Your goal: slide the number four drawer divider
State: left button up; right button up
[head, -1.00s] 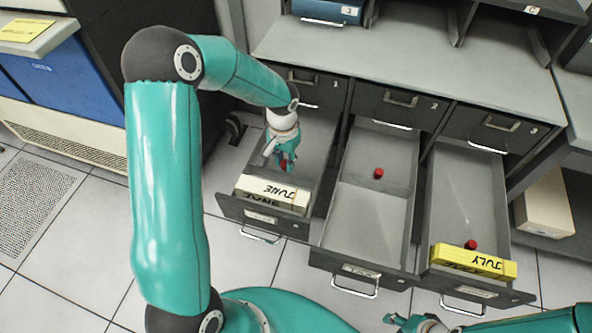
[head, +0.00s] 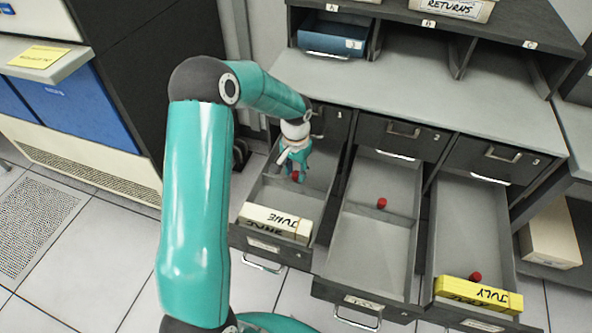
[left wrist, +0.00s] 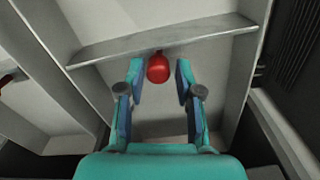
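The open lower-left drawer (head: 331,207) sits under the closed drawer at the left; its front label is too small to read. Inside it is a thin grey divider (left wrist: 205,36) with a red knob (left wrist: 158,68), which also shows in the head view (head: 295,176). My left gripper (left wrist: 158,85) reaches down into this drawer. Its two fingers are open, one on each side of the red knob, with a gap visible on both sides. In the head view the gripper (head: 296,172) partly hides the knob and divider. My right gripper is not in view.
A white JUNE card block (head: 275,220) lies at the front of the left drawer. The open middle drawer (head: 372,255) and right drawer (head: 470,220) each hold a red knob (head: 381,203). A yellow JULY block (head: 478,294) lies at the right drawer's front.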

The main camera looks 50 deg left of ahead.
aim_at(296, 173)
pick_arm(q)
notch_tip(296, 173, up, 12)
dwell(0.7)
jog(key=shift+f, duration=0.1)
dwell(0.3)
